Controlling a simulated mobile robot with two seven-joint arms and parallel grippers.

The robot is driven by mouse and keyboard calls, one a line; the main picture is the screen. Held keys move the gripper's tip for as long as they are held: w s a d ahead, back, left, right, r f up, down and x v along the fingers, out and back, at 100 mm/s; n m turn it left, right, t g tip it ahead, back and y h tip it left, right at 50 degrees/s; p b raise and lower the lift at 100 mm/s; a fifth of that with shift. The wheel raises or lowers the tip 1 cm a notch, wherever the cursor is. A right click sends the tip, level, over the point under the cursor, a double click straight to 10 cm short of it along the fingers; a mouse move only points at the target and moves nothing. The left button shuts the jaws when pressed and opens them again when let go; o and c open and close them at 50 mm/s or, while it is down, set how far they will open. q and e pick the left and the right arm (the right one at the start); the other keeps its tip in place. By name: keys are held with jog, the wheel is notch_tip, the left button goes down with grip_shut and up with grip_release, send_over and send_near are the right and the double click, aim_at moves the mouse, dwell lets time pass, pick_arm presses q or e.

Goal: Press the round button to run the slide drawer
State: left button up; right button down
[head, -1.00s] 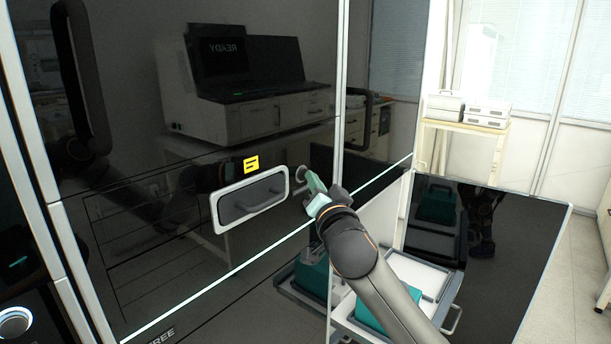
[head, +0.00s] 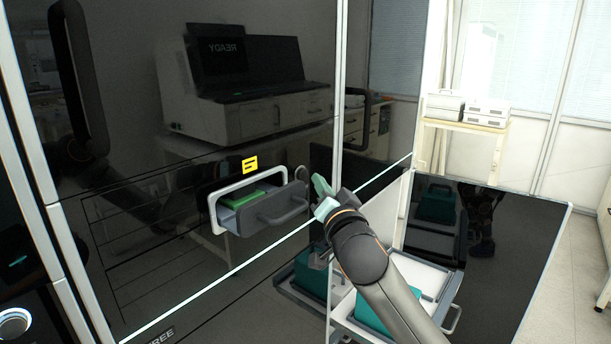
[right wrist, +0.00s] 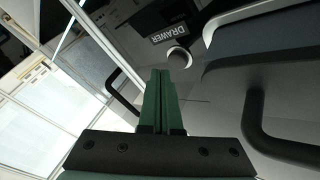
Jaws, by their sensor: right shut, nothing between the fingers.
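The slide drawer (head: 271,211) in the dark cabinet front stands partly out of its light frame, with a green item (head: 243,198) inside. The round button (head: 302,173) is just right of the drawer frame. My left gripper is not in view.
A yellow mark (head: 250,165) is above the drawer. A dark vertical handle (head: 82,80) is at the upper left. The cabinet's glossy front mirrors the room.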

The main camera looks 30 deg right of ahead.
jog(key=shift+s+a+r, duration=0.1)
jog(key=s, duration=0.1)
jog(key=s+d, duration=0.1)
jog(key=s, duration=0.2)
jog(key=shift+s+d+r, duration=0.1)
jog(key=shift+s+d, duration=0.2)
jog(key=shift+d, duration=0.1)
dwell(0.6)
